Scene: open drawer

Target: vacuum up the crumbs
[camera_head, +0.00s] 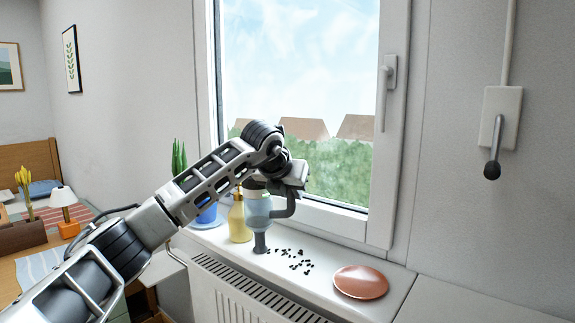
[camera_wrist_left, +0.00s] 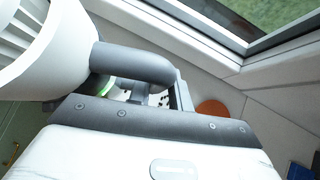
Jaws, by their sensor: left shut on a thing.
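Dark crumbs (camera_head: 295,262) lie scattered on the white window sill (camera_head: 325,290). A handheld vacuum (camera_head: 257,212), with a pale clear body and a grey nozzle, stands nozzle-down over the sill at the left edge of the crumbs. I cannot tell whether the nozzle touches the sill. My left gripper (camera_head: 290,183) is shut on the vacuum's grey handle; its fingertips are mostly hidden. In the left wrist view, the vacuum (camera_wrist_left: 130,62) fills the upper left and a few crumbs (camera_wrist_left: 158,99) show past the handle. My right gripper is not in view.
A terracotta plate (camera_head: 361,282) lies right of the crumbs and also shows in the left wrist view (camera_wrist_left: 212,108). A yellow bottle (camera_head: 239,222) and a plant in a blue pot (camera_head: 206,214) stand left of the vacuum. The window (camera_head: 398,150) rises behind; a radiator (camera_head: 235,290) is below.

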